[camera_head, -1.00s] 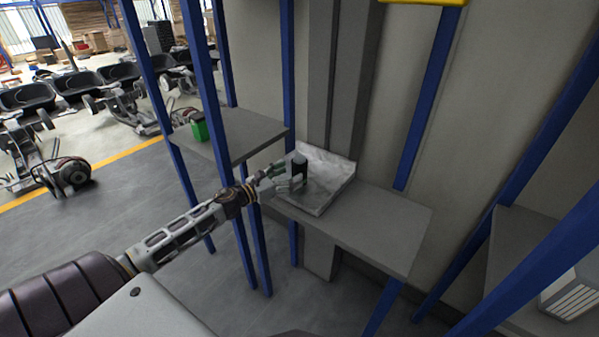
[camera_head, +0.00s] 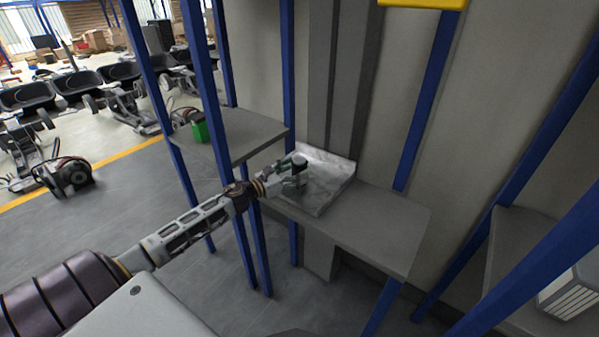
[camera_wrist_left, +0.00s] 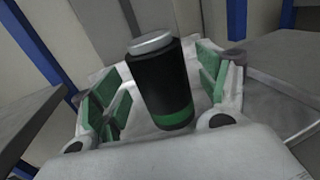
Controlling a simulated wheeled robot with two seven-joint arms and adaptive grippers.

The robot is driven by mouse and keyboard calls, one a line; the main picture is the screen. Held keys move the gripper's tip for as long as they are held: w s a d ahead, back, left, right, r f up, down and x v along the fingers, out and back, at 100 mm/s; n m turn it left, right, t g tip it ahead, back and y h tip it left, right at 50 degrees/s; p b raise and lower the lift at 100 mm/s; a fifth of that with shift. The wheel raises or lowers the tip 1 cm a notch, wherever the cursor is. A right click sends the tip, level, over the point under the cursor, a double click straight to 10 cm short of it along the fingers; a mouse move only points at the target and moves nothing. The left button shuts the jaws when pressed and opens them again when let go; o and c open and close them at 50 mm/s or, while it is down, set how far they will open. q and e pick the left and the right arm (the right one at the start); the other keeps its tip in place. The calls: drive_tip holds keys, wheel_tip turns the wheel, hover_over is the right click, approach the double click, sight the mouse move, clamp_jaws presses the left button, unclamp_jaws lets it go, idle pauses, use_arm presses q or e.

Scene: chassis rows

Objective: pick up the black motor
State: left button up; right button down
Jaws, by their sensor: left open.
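The black motor (camera_wrist_left: 161,85) is a dark cylinder with a silver cap and a green band near its bottom. In the left wrist view it stands slightly tilted between the two green-padded fingers of my left gripper (camera_wrist_left: 160,92), with a gap on each side. In the head view the motor (camera_head: 299,163) is mostly hidden by my left gripper (camera_head: 293,176), which reaches over the pale tray (camera_head: 325,192) on the grey shelf. The gripper is open around the motor. My right gripper is not in view.
The grey shelf (camera_head: 385,230) has bare room right of the tray. Blue posts (camera_head: 207,90) stand close to my left arm. A green box (camera_head: 200,132) sits on the neighbouring shelf (camera_head: 248,130) at left. A wall stands behind the tray.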

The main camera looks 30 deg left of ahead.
use_arm(q)
drive_tip(key=shift+x, duration=1)
